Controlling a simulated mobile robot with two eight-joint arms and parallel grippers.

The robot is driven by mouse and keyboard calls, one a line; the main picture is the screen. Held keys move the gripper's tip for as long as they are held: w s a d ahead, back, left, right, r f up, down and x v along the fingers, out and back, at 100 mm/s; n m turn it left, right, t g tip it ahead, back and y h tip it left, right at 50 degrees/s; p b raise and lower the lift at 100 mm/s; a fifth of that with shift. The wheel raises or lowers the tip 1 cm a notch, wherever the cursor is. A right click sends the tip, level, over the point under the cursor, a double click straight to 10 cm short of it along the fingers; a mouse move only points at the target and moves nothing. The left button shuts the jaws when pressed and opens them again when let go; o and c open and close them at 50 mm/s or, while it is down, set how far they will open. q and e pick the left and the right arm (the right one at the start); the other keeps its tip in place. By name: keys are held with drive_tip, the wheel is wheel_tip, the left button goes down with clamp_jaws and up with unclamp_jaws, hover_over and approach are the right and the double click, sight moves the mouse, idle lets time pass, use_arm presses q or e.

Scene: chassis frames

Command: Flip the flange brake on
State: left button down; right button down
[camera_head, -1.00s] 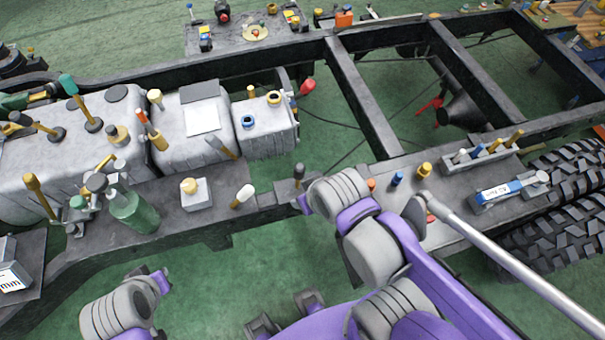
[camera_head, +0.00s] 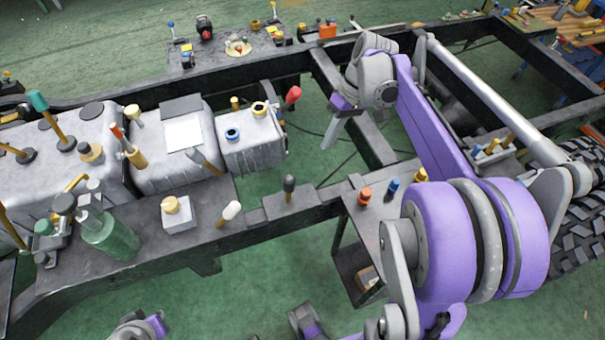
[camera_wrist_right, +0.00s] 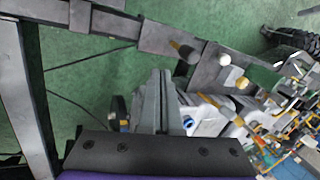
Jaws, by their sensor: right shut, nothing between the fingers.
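Several levers stand on the chassis, and I cannot tell which one is the flange brake. A red-handled lever (camera_head: 292,97) leans at the right end of the small grey tank. A dark-knobbed lever (camera_head: 289,187) stands upright on the near rail and also shows in the right wrist view (camera_wrist_right: 184,50). A white-knobbed lever (camera_head: 230,211) tilts left of it. My right gripper (camera_head: 331,134) is shut and empty, over the gap between the rails, right of the red-handled lever and apart from it. Its closed fingers (camera_wrist_right: 158,98) show in the right wrist view.
The small grey tank (camera_head: 251,148) has blue and yellow caps. A green bottle (camera_head: 110,237) and a yellow-topped white block (camera_head: 178,213) stand on the near rail. Short orange (camera_head: 364,196) and blue (camera_head: 393,187) pegs stand near my right arm. Green floor is open between the rails.

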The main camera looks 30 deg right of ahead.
sight(287, 190)
drive_tip(key=shift+w+d, duration=0.1)
drive_tip(key=shift+d, duration=0.25)
drive_tip(key=a+f+b, duration=0.1)
drive_tip(key=a+f, duration=0.7)
drive_tip(key=shift+w+f, duration=0.2)
drive_tip(key=shift+f, duration=0.2)
drive_tip(key=shift+a, duration=0.15)
